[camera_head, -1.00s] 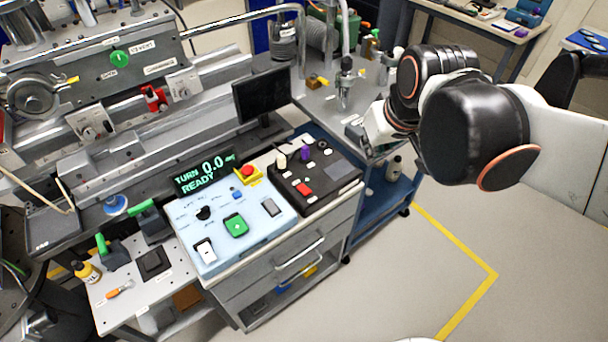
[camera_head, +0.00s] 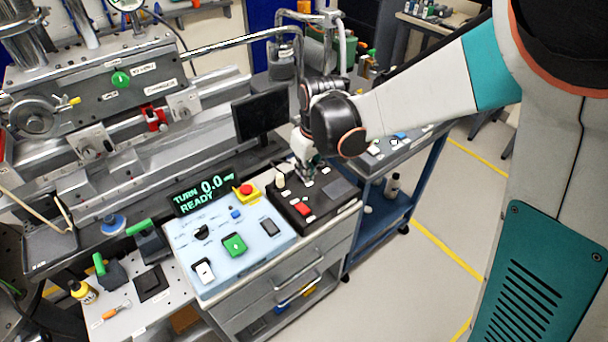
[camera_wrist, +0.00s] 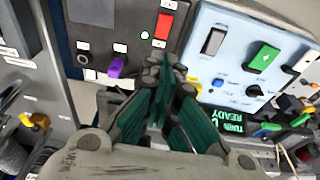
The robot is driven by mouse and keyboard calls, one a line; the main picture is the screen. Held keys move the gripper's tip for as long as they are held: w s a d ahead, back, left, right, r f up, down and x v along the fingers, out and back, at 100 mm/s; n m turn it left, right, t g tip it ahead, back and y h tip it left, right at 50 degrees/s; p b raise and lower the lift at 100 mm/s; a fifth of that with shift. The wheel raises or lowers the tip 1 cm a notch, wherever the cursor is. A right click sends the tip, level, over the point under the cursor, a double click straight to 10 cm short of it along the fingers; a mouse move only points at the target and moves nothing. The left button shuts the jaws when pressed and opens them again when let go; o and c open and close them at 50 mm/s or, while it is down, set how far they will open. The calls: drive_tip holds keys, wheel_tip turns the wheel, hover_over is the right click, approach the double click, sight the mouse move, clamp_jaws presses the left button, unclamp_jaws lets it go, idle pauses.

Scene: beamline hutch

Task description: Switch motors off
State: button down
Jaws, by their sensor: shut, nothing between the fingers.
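The black control box (camera_head: 322,212) stands at the right end of the bench. In the wrist view the red rocker (camera_wrist: 163,27) lies past my fingertips, beside a small lit green lamp (camera_wrist: 145,35). My gripper (camera_wrist: 172,76) is shut and empty, above the box's back part. It hides the purple knob in the head view. Which control serves the motors cannot be read.
A display (camera_head: 203,193) reads "TURN 0.0" and "READY". A dark monitor (camera_head: 260,115) stands close behind. Open floor lies front right.

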sight(305, 209)
drive_tip(key=f+b, duration=0.1)
drive_tip(key=f, duration=0.3)
drive_tip(key=f+b, duration=0.2)
drive_tip(key=f, duration=0.2)
drive_tip(key=w+f+b, duration=0.1)
drive_tip(key=f, duration=0.3)
drive_tip(key=shift+a+f, duration=0.2)
drive_tip(key=shift+a, duration=0.1)
drive_tip(key=shift+s+f+b, duration=0.1)
drive_tip(key=shift+f+b, duration=0.25)
drive_tip(key=shift+f, duration=0.05)
drive_tip(key=shift+s+d+f+t+b, duration=0.15)
drive_tip(key=shift+f+t+b, duration=0.15)
drive_tip(key=shift+f+b, duration=0.2)
drive_tip(key=shift+s+d+f+t+y+b, duration=0.15)
drive_tip(key=shift+s+t+y+b, duration=0.15)
drive_tip(key=shift+y+b, duration=0.15)
drive_tip(key=shift+s+d, duration=0.2)
drive_tip(key=shift+s, duration=0.05)
drive_tip(key=shift+w, duration=0.1)
